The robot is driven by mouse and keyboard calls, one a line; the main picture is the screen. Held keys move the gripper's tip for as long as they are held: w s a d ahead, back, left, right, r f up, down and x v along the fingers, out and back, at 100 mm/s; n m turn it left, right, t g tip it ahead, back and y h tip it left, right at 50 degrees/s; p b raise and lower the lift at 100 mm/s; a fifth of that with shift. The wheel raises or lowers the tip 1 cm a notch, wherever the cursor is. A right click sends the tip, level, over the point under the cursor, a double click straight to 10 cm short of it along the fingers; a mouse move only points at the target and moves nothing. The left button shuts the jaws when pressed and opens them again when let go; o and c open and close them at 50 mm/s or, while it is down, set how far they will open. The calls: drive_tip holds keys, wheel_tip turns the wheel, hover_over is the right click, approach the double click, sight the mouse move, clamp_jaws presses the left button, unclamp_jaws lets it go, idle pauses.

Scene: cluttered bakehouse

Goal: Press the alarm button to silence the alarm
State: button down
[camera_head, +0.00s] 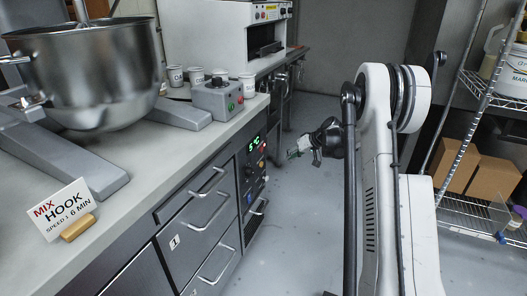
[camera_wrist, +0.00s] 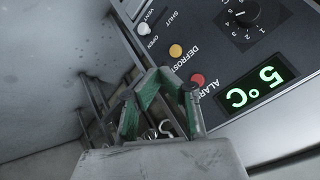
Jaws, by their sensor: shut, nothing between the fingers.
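The red alarm button (camera_wrist: 197,80) is on a dark control panel in the wrist view, beside the word ALARM. The same panel (camera_head: 253,160) shows on the counter front in the head view, with a green 5 °C display (camera_head: 255,144). My gripper (camera_head: 297,150) is shut and empty, to the right of the panel with a gap between them. In the wrist view the green-padded fingers (camera_wrist: 168,82) appear close to the red button, and one fingertip overlaps its lower edge in the picture. No contact can be made out.
A yellow DEFROST button (camera_wrist: 176,50), a white vent switch (camera_wrist: 144,29) and a black dial (camera_wrist: 243,11) share the panel. Drawers with bar handles (camera_head: 206,212) are left of it. A grey box with buttons (camera_head: 217,96) stands on the counter. The floor (camera_head: 290,220) below my gripper is clear.

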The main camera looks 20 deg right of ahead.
drive_tip(key=w+a, duration=0.6)
drive_tip(key=shift+w, duration=0.3)
idle(0.4)
drive_tip(key=shift+w, duration=0.1)
idle(1.3)
drive_tip(key=shift+w+a, duration=0.2)
drive_tip(key=shift+w+a, duration=0.3)
drive_tip(key=shift+w, duration=0.05)
idle(0.8)
idle(0.4)
drive_tip(key=shift+s+d, duration=0.55)
drive_tip(key=shift+s, duration=0.1)
drive_tip(key=shift+s+d, duration=1.7)
drive_tip(key=shift+s, duration=0.15)
